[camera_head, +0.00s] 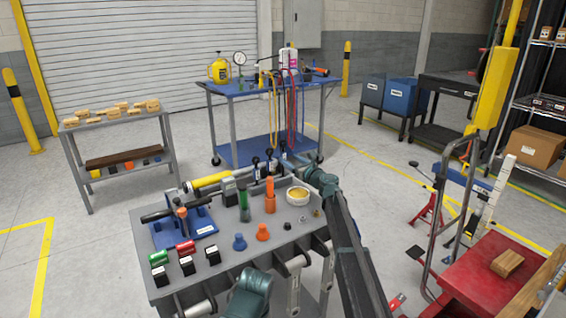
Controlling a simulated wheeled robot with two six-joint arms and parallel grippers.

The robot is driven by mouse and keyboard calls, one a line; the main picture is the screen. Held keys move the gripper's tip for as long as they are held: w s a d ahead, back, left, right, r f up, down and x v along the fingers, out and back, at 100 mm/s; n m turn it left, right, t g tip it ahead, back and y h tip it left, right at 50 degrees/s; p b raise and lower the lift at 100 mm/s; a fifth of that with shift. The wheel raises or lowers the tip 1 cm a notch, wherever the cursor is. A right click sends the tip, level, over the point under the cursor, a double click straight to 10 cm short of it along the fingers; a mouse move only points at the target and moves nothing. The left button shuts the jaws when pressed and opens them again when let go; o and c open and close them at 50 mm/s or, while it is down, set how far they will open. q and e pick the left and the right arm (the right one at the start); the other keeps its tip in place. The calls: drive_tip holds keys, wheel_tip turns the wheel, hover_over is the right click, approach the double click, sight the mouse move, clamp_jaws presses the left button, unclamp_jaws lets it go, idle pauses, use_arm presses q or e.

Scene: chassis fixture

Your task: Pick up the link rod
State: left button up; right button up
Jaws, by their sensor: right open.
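My right arm reaches from the lower right across the fixture. My right gripper (284,160) is open at the fixture's back edge, to the right of the yellow rod and apart from it. Small dark upright parts stand by its fingers, and the fingertips are hard to separate from them. A teal part of my body shows at the bottom middle; my left gripper does not show.
A blue cart (235,150) stands behind.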

sight(284, 156)
drive_tip(key=shift+x, duration=2.65)
drive_tip(key=shift+s+a+r, duration=0.15)
clamp_jaws()
